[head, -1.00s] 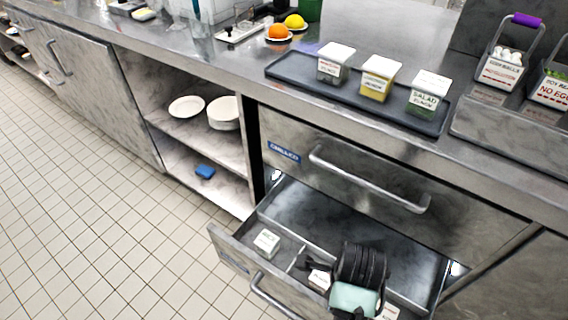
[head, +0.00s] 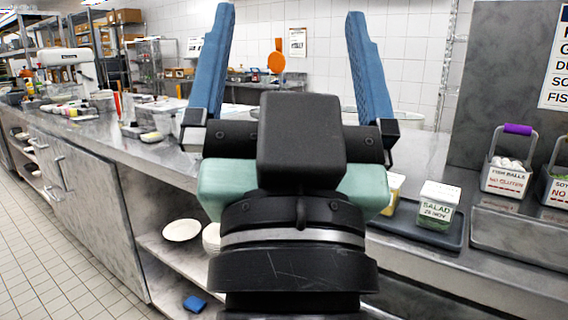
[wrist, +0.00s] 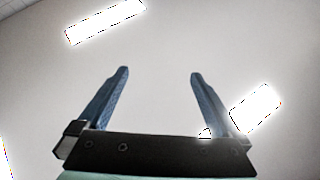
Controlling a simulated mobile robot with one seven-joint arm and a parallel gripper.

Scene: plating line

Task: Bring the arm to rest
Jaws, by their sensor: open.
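My gripper (head: 287,65) stands upright in the middle of the head view, close to the camera. Its two blue fingers point up and are spread wide, with nothing between them. In the wrist view my gripper (wrist: 158,90) is also open and empty, against a pale ceiling or wall with bright lamps. My wrist and gripper hide part of the counter and the tray behind them.
The steel counter (head: 110,132) runs behind my arm. A dark tray (head: 455,243) holds a tub labelled salad (head: 438,206). A basket labelled fish balls (head: 505,178) stands at right. White plates (head: 182,230) and a blue item (head: 194,304) are on shelves below. The tiled floor at left is clear.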

